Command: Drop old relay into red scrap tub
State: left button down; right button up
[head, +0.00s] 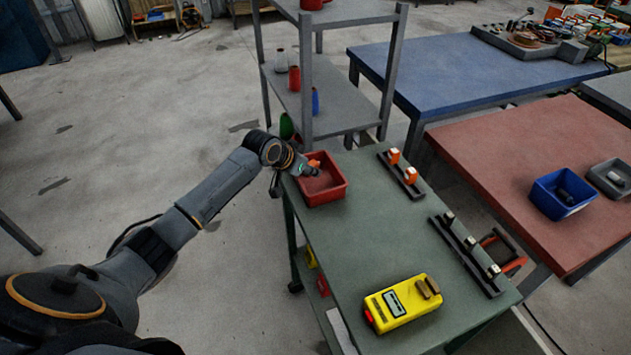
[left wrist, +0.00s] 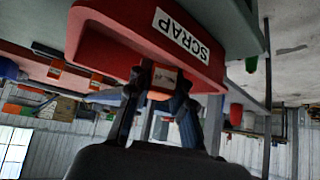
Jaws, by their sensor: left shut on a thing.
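The red scrap tub (head: 337,192) stands at the far left corner of the green bench. Its wall (left wrist: 115,32) with a white SCRAP label (left wrist: 181,33) fills the top of the left wrist view, upside down. My left gripper (head: 311,167) is at the tub's far left side, level with or above the rim. It is shut on the old relay, an orange block (head: 315,160) with a pale face. In the left wrist view the relay (left wrist: 164,80) sits between the two fingers (left wrist: 163,88). My right gripper is not in view.
On the green bench (head: 350,240), two orange relays (head: 411,175) sit on a dark rail, and a second rail (head: 466,255) holds pale pieces. A yellow meter (head: 402,303) lies at the near end. A grey shelf (head: 345,105) stands behind. A blue tub (head: 563,193) is on the red table.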

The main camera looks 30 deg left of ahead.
pick_arm(q)
jog(key=c, duration=1.1)
grip_release()
jog(key=v, duration=1.2)
